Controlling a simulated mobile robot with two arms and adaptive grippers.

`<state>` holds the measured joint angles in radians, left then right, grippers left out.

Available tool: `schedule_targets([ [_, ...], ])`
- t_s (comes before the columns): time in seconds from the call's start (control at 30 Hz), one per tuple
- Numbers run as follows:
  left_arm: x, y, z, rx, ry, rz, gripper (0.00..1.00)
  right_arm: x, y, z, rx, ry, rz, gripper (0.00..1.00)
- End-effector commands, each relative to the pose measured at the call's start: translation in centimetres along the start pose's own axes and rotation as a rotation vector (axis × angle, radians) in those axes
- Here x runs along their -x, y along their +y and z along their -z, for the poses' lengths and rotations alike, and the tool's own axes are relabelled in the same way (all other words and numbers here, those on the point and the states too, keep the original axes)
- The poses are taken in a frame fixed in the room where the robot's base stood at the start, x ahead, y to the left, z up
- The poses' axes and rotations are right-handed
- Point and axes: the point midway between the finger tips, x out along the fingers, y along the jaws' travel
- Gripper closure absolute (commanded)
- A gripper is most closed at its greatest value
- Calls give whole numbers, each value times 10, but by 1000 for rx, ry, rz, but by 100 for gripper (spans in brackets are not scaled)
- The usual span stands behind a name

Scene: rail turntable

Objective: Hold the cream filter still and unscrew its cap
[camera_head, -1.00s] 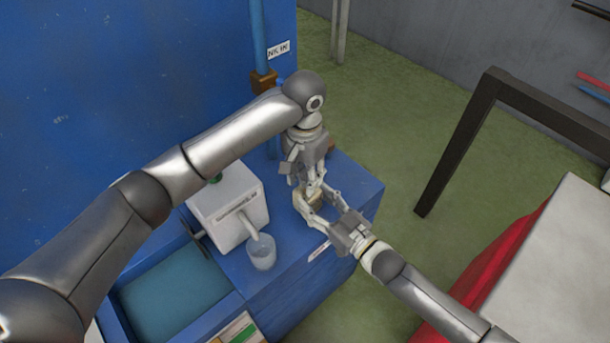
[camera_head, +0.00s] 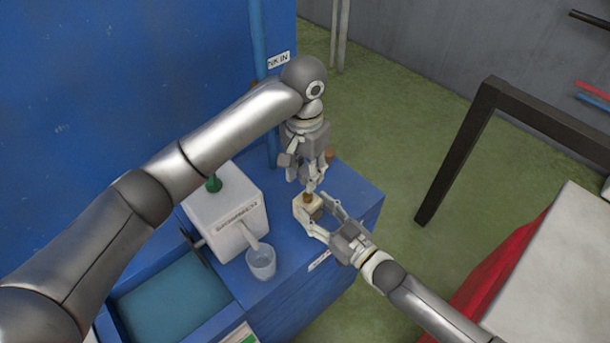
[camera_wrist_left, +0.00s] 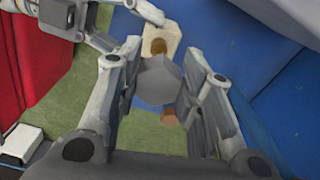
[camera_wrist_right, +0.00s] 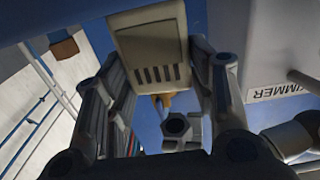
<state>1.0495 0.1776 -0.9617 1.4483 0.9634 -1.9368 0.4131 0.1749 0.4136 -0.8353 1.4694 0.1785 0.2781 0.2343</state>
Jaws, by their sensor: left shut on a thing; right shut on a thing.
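The cream filter (camera_head: 302,206) is a small cream block with a brown threaded neck, above the corner of the blue bench. It shows with dark slots in the right wrist view (camera_wrist_right: 150,52). My right gripper (camera_head: 322,214) is shut on its body. My left gripper (camera_head: 309,186) is above the filter, shut on the grey hexagonal cap (camera_wrist_left: 158,82). In the right wrist view the hollow cap (camera_wrist_right: 178,125) looks apart from the brown neck (camera_wrist_right: 163,100). The exact gap is hard to judge.
A white skimmer box (camera_head: 222,208) stands left on the blue bench (camera_head: 345,208), its spout over a clear cup (camera_head: 261,260). A brown fitting (camera_head: 329,154) is close behind my left gripper. A blue pipe (camera_head: 260,50) rises behind. A dark frame (camera_head: 465,150) stands at right.

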Motion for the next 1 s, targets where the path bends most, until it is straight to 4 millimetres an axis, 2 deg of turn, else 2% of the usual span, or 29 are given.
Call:
schedule_targets([
  [0.37, 5, 0, 0, 0, 0, 0, 94, 0, 0, 1, 0, 2, 0, 92],
  [0.4, 5, 0, 0, 0, 0, 0, 94, 0, 0, 1, 0, 2, 0, 44],
  [0.57, 5, 0, 0, 0, 0, 0, 94, 0, 0, 1, 0, 1, 0, 24],
  [0.87, 4, 0, 0, 0, 0, 0, 94, 0, 0, 0, 0, 0, 0, 24],
  [1.0, 4, 0, 0, 0, 0, 0, 94, 10, 0, -1, 0, -1, -1, 24],
])
